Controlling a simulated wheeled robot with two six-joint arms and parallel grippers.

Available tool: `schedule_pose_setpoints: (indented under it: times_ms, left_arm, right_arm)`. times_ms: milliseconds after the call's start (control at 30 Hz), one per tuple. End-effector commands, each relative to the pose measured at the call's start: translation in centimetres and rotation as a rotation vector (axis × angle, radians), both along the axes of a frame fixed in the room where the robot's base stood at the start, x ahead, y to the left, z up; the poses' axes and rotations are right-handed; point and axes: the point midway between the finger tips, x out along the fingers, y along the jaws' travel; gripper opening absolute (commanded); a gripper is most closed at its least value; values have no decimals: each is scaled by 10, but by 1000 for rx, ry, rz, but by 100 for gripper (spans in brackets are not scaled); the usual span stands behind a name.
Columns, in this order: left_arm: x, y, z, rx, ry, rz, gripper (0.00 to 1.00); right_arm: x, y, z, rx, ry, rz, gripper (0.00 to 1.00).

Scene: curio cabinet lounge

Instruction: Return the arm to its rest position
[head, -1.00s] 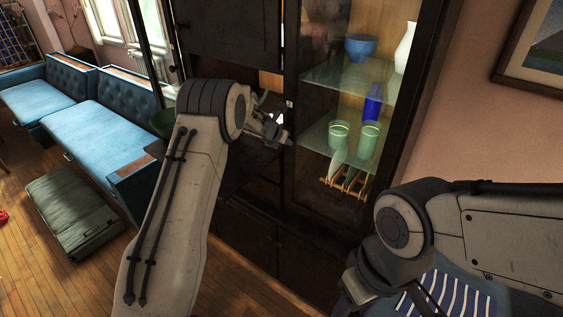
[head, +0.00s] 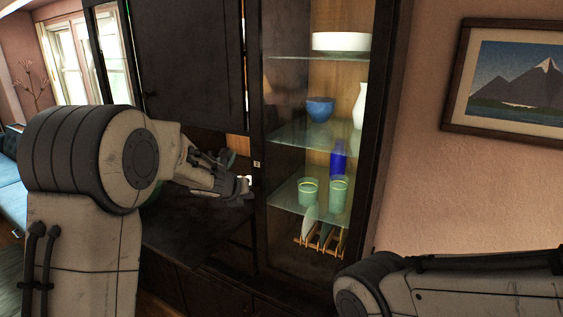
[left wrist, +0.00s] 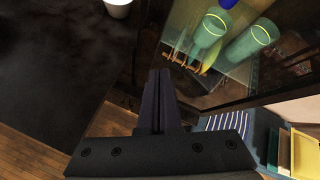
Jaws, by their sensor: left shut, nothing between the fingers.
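My left gripper (head: 243,187) is in front of the dark cabinet (head: 190,60), close to the frame of its glass-shelved section. It is shut and empty. In the left wrist view its closed fingers (left wrist: 158,100) point toward the cabinet, with nothing between them. My left arm is raised and bent at the left of the head view. My right arm lies low at the right, and its gripper is out of the head view.
Glass shelves hold two green cups (head: 308,191), a blue bottle (head: 338,158), a blue bowl (head: 320,109), a white vase (head: 359,106) and a white dish (head: 341,42). Plates stand in a wooden rack (head: 320,245) below. A white cup (left wrist: 118,6) stands on the dark counter (left wrist: 60,60).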

Motion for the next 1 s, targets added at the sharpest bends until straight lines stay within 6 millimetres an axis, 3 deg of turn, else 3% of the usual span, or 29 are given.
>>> schedule_pose_setpoints:
  times_ms: [33, 167, 267, 400, 600, 700, 833, 1000]
  left_arm:
    - [-14, -19, 8, -111, 9, 115, 0]
    - [-63, -46, 11, -420, 84, 476, 0]
    - [-116, -62, 0, -636, 179, 760, 0]
    - [-208, -80, -27, -875, 354, 1177, 0]
    - [-343, -100, -65, -1007, 597, 1726, 0]
    - [-392, -105, -74, -1000, 675, 1923, 0]
    - [-430, -108, -79, -976, 730, 2076, 0]
    - [-439, -108, -80, -965, 744, 2117, 0]
  right_arm:
    - [0, 0, -4, 0, 0, 0, 50]
    - [0, 0, -10, 0, 0, 0, 50]
    - [0, 0, -13, 0, 0, 1, 50]
    - [0, 0, -19, 0, 0, 1, 50]
    - [0, 0, -25, 0, 0, 1, 50]
    - [0, 0, -26, 0, 0, 1, 50]
    - [0, 0, -27, 0, 0, 1, 50]
    - [0, 0, -27, 0, 0, 1, 50]
